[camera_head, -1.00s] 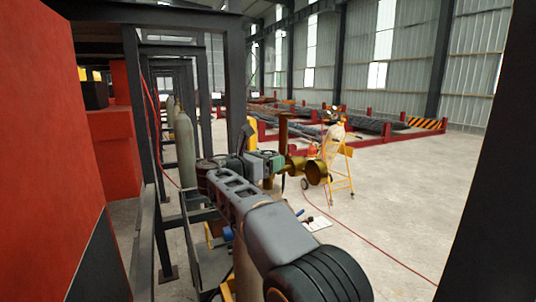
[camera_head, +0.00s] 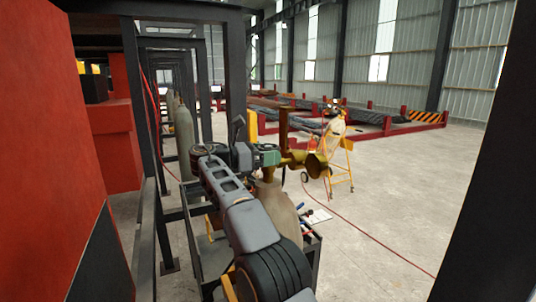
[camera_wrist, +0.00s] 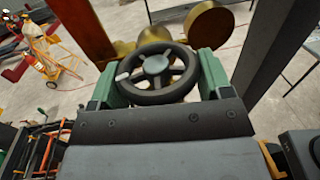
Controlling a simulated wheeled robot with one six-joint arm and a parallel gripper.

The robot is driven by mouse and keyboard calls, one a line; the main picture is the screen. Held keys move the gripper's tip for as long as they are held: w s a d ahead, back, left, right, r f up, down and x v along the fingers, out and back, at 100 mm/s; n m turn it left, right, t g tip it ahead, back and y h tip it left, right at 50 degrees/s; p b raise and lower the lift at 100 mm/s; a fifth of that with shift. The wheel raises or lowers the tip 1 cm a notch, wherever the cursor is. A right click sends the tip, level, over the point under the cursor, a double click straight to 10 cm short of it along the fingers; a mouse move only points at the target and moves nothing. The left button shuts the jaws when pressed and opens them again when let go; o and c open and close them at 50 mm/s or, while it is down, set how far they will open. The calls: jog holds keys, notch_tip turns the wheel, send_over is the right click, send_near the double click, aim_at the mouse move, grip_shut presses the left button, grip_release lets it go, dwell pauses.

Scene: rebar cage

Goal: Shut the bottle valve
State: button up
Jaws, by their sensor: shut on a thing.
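The beige gas bottle (camera_head: 274,205) stands upright in the middle of the head view, partly behind my arm. Its brass valve (camera_head: 290,158), with round brass gauges, sits on top. The valve's black handwheel (camera_wrist: 157,72) fills the middle of the wrist view, with spokes and a grey hub. My gripper (camera_head: 264,156) has green fingers and is at the valve's left side in the head view. In the wrist view my gripper (camera_wrist: 157,80) has one finger on each side of the wheel, shut on its rim. The wheel is hard to make out in the head view.
A yellow trolley (camera_head: 340,165) with another bottle stands behind on open floor. A dark steel frame (camera_head: 160,200) runs along the left beside a red block (camera_head: 85,130). A red hose crosses the floor at right. A dark post (camera_head: 490,170) stands at the right edge.

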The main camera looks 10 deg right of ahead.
jog(key=o, duration=0.9)
